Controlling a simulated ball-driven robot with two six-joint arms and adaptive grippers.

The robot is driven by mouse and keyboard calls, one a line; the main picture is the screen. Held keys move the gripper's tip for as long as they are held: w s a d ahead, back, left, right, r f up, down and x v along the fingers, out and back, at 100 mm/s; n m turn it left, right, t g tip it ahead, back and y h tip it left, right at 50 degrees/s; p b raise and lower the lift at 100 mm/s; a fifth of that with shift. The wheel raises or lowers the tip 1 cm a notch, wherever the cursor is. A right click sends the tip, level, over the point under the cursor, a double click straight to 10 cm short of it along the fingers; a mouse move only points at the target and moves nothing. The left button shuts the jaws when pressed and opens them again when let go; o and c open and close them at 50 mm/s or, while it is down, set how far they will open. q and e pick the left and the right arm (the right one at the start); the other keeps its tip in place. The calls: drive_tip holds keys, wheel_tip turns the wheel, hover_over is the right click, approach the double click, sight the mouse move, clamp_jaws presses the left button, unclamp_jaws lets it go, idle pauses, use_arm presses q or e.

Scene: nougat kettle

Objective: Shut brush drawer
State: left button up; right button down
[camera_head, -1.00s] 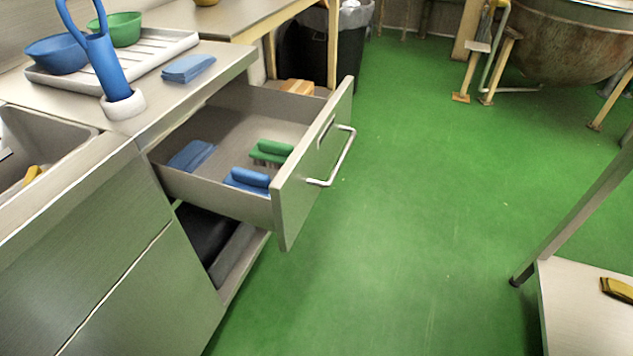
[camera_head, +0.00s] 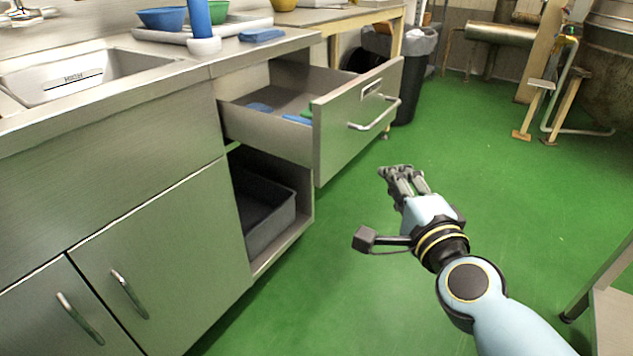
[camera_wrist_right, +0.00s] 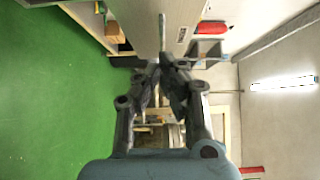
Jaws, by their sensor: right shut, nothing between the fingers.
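The brush drawer (camera_head: 335,140) stands pulled well out of the steel counter. Its front panel has a bar handle (camera_head: 376,118) facing right. My right gripper (camera_head: 396,170) is shut and empty over the green floor, just right of and below the drawer front, apart from the handle. In the right wrist view the closed fingertips (camera_wrist_right: 163,62) point toward a pale panel with a bar, perhaps the drawer front. My left gripper is not in view.
Below the drawer is an open compartment with a dark grey bin (camera_head: 265,215). A sink (camera_head: 85,80) is at the left, and a tray (camera_head: 250,27) with bowls stands on the counter. A black waste bin (camera_head: 412,75) stands behind the drawer.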

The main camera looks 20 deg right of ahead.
drive_tip(key=w, duration=0.4)
drive_tip(key=w+a+f, duration=0.1)
drive_tip(key=w, duration=0.4)
drive_tip(key=w+b, duration=0.1)
drive_tip(key=w, duration=0.3)
drive_tip(key=shift+w+a+f, duration=0.2)
drive_tip(key=shift+a+f, duration=0.1)
drive_tip(key=shift+a, duration=0.05)
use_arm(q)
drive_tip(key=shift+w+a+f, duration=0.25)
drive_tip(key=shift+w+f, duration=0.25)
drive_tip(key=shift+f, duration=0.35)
use_arm(e)
drive_tip(key=shift+w, duration=0.1)
